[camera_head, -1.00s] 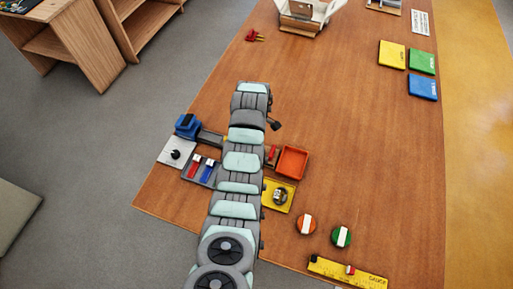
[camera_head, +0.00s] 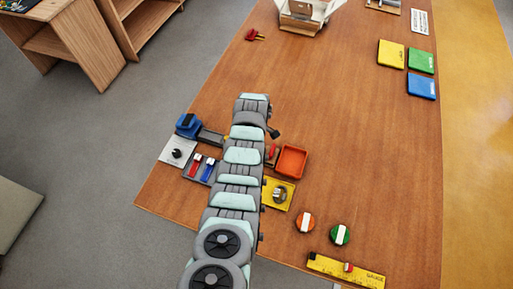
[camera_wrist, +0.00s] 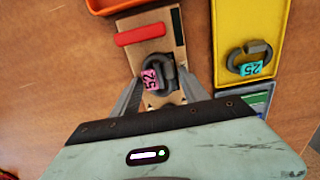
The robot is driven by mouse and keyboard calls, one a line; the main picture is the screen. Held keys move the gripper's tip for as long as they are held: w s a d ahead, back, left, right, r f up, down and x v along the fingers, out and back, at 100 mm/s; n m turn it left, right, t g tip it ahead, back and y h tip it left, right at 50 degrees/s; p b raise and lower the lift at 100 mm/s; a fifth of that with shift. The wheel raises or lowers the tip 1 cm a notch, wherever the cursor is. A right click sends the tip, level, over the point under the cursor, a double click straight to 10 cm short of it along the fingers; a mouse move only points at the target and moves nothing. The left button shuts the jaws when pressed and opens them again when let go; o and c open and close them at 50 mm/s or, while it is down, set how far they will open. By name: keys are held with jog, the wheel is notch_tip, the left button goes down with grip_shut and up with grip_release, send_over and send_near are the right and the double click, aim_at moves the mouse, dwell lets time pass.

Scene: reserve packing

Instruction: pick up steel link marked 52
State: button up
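The dark steel link marked 52 (camera_wrist: 165,68) carries a pink tag and lies on a brown board in the wrist view. My gripper (camera_wrist: 158,82) is open, with one grey finger on each side of this link. I cannot tell whether either finger touches it. A second dark link, marked 25 on a turquoise tag (camera_wrist: 250,68), lies in a yellow tray (camera_wrist: 286,35) to the right. In the head view my arm hides the gripper and the link marked 52.
A red bar (camera_wrist: 141,34) lies on the board just beyond the link. In the head view an orange-red tray (camera_head: 304,162) stands right of my arm, with two round knobs (camera_head: 305,222) nearer. A blue device (camera_head: 188,124) stands left. The table's middle right is clear.

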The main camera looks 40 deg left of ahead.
grip_shut()
dwell(0.3)
jog(key=shift+r, duration=0.15)
